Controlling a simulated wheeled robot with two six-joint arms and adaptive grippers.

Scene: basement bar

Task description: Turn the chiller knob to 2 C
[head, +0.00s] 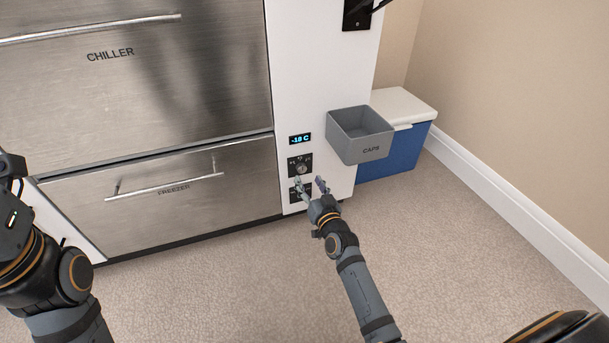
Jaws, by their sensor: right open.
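The white side panel of the steel cabinet carries a small blue-lit display (300,139) reading -18 C. Just below it is a dark plate with a round knob (301,168) and small marks around it, too small to read. A second dark plate (294,195) sits lower, partly hidden by my right gripper. My right gripper (310,184) is open and empty, its fingertips just below the knob in the picture; I cannot tell whether they touch anything. My left arm is at the left edge; its fingers are out of view. The chiller drawer (130,90) is shut.
The freezer drawer (160,210) is shut below the chiller. A grey caps bin (360,150) juts out right of the knob. A blue cooler with a white lid (400,150) stands behind it. The carpet (450,260) in front is clear.

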